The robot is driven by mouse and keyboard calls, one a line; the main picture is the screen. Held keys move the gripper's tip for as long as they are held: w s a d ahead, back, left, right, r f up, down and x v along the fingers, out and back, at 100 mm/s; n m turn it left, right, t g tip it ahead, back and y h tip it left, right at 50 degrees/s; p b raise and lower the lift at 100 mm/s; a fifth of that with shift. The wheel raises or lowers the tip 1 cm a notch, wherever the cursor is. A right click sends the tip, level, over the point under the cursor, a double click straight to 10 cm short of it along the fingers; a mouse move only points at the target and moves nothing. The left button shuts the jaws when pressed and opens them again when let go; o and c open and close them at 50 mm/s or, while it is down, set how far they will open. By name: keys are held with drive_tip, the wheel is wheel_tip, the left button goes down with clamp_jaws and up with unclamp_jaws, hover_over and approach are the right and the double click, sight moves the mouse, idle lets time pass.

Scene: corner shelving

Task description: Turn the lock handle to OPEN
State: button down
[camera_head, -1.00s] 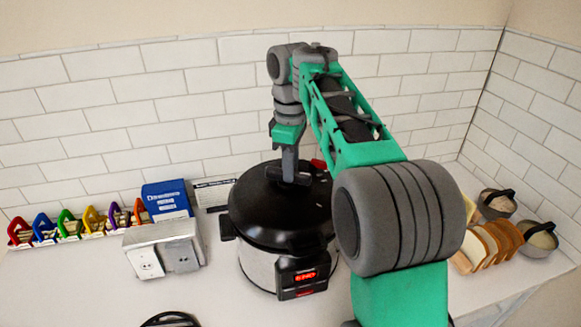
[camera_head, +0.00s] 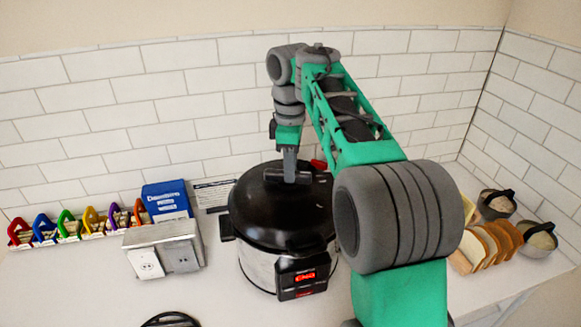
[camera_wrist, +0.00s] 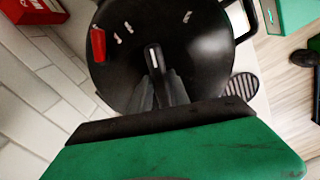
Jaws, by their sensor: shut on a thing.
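A pressure cooker (camera_head: 258,266) with a round black lid (camera_head: 262,214) stands on the counter. A dark handle (camera_head: 306,178) sits on top of the lid, and a small red part (camera_head: 318,164) lies behind it. My gripper (camera_head: 290,176) reaches down from above and is shut on the lock handle. In the wrist view, the gripper (camera_wrist: 158,84) fingers close around a narrow piece at the handle (camera_wrist: 153,58), and the red part (camera_wrist: 98,45) is on the left side of the lid (camera_wrist: 200,60). The fingers hide most of the grasped part. No OPEN mark is readable.
A metal box with outlets (camera_head: 165,249) and a blue box (camera_head: 167,198) stand left of the cooker. A colourful rack (camera_head: 90,222) runs along the wall. Bread slices (camera_head: 485,245) and two bowls (camera_head: 540,238) are at the right. A tiled wall (camera_head: 170,95) closes the back.

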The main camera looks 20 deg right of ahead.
drive_tip(key=shift+w+n, duration=0.1)
drive_tip(key=shift+n, duration=2)
drive_tip(key=c, duration=1.2)
unclamp_jaws()
drive_tip(key=shift+c, duration=0.2)
drive_tip(key=shift+w+r+p, duration=0.1)
drive_tip(key=shift+r+p, duration=0.5)
drive_tip(key=shift+r, duration=0.1)
drive_tip(key=shift+r+p, duration=0.3)
drive_tip(key=shift+r, duration=2.75)
